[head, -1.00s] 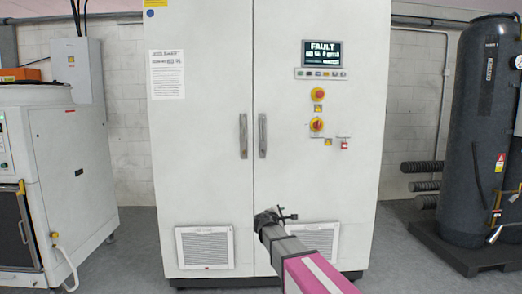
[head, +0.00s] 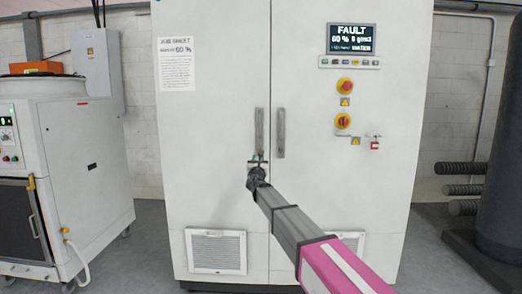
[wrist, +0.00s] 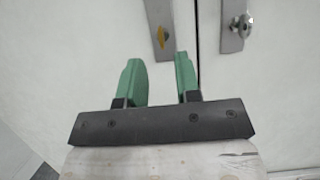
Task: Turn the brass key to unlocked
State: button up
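The brass key (wrist: 161,38) appears as a small yellow-brass piece on the lower part of the left door's grey handle plate (wrist: 156,12) in the wrist view. I cannot make out which position it is turned to. In the head view it cannot be made out behind my gripper (head: 258,164). My gripper is at the lower end of the left handle (head: 259,130). In the wrist view its two green fingers (wrist: 159,72) are apart with nothing between them. The key is just beyond the fingertips, roughly in line with the gap.
The right door handle (head: 281,133) is close by; a silver knob (wrist: 244,25) shows on its plate. A white machine (head: 85,170) stands at left.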

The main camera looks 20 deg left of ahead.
jog(key=x, duration=0.9)
jog(key=shift+w, duration=0.1)
grip_shut()
